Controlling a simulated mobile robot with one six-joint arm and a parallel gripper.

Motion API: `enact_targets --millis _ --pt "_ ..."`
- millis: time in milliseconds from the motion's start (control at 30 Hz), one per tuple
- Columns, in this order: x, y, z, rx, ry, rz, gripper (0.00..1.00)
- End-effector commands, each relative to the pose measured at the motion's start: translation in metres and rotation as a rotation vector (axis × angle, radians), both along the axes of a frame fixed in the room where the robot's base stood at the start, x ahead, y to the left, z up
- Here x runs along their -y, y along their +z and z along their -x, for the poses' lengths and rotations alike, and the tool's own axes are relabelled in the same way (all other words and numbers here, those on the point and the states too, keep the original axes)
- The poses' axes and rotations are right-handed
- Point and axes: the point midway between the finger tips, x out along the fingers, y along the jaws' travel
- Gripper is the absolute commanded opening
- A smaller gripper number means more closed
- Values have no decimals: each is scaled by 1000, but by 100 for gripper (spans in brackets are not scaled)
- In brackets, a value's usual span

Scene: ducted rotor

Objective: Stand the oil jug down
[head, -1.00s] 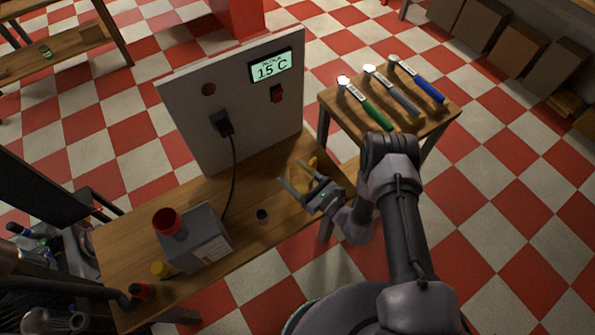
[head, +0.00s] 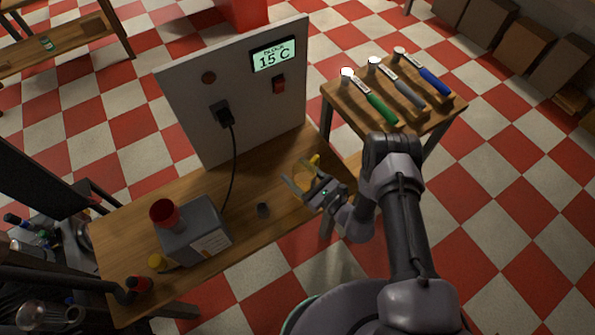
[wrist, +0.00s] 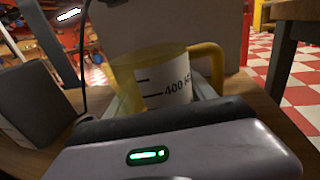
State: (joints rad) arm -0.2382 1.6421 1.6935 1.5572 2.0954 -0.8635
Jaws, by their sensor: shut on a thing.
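The oil jug (wrist: 165,82) is a see-through yellow jug with a yellow handle on its right and a white label reading 400. It looks upright in the wrist view, between my fingers. In the head view only a yellow part (head: 314,161) shows, beyond my gripper. My gripper (head: 300,174) is shut on the jug, over the right end of the wooden bench (head: 262,178). The jug's base is hidden, so I cannot tell whether it touches the bench.
A panel (head: 240,95) reading 15 C rises behind, with a black cable (head: 234,165). A side table (head: 435,118) holds three hammers (head: 410,82).

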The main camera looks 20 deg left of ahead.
Motion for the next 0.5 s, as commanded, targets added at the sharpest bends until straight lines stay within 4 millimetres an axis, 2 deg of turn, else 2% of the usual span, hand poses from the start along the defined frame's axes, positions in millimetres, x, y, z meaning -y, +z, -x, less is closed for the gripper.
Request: enact_targets --millis 133,167,200,300,500 --pt "0 -4 0 0 0 0 0" --pt "0 -4 0 0 0 0 66" --pt "0 -3 0 0 0 0 73" --pt "0 -3 0 0 0 0 89" --pt "0 -3 0 0 0 0 89"
